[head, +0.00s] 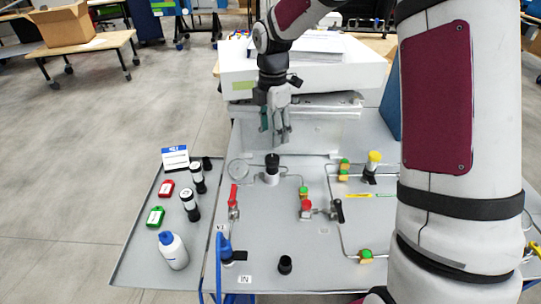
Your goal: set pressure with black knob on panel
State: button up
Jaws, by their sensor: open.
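The panel (268,224) is a grey metal sheet with tubing, valves and fittings, in the lower middle of the head view. A black knob (272,160) tops a white cylindrical body near the panel's back left, beside a round gauge-like disc (238,172). Another black cap-like part (285,264) stands near the panel's front edge. My gripper (274,138) points down above and slightly behind the black knob in the picture. Its fingers are apart and hold nothing. The exact gap between the fingertips and the knob cannot be told from this single view.
A red-handled valve (233,200), a red fitting (306,208) and a yellow-topped part (374,158) stand on the panel. A side tray (140,265) at left holds a white bottle (173,250), tags and vials. A white box (240,80) stands behind. My arm hides the right side.

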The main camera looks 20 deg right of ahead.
aim_at(273, 157)
notch_tip(273, 157, down, 10)
jog(key=shift+r, duration=0.25)
jog(key=c, duration=1.2)
